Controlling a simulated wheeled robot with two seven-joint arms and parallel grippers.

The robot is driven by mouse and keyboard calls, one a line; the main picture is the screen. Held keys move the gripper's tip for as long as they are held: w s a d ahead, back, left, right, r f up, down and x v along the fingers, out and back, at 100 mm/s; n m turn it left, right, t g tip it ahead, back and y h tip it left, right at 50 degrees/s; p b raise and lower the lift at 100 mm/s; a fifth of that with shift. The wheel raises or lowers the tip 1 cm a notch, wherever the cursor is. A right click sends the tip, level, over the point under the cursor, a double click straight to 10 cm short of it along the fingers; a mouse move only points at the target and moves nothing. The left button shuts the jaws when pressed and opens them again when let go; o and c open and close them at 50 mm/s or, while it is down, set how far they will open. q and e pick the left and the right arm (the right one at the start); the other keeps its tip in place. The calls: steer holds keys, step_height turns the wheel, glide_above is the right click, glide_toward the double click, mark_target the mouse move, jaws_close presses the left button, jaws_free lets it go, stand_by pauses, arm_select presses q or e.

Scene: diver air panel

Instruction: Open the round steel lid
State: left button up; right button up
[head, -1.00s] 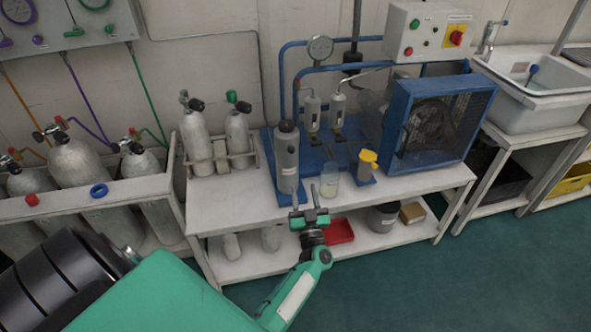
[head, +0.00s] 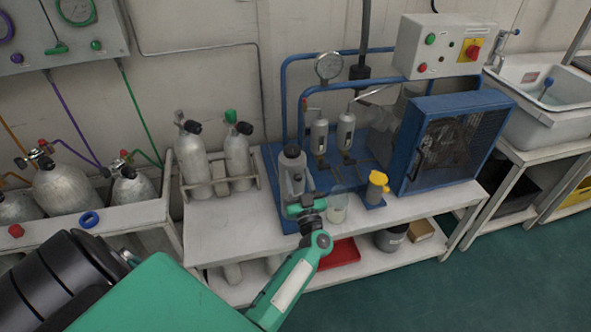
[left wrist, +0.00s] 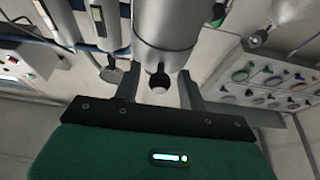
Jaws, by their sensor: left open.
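The grey steel cylinder (head: 291,176) stands upright on the blue base of the bench, with a round cap and dark knob (head: 291,151) on top. I take this round cap to be the lid. In the left wrist view, the cap's steel rim (left wrist: 165,52) and black knob (left wrist: 159,82) show close ahead. My left gripper (head: 298,196) is in front of the cylinder in the head view, hiding its lower part. Its fingers (left wrist: 158,72) are apart, one on each side of the knob in the picture. I cannot tell whether they touch. My right gripper is out of view.
A glass jar (head: 337,208) and a yellow-topped container (head: 377,188) stand right of the cylinder. Two small tanks (head: 238,155) stand in a rack to the left. Steel filters (head: 319,136) and a blue fan guard (head: 450,145) are behind and right. The bench front left is bare.

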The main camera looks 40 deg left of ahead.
arm_select(q)
steer(key=shift+w+a+r, duration=0.1)
steer(key=shift+a+r, duration=0.05)
jaws_close()
steer(key=shift+r, duration=0.15)
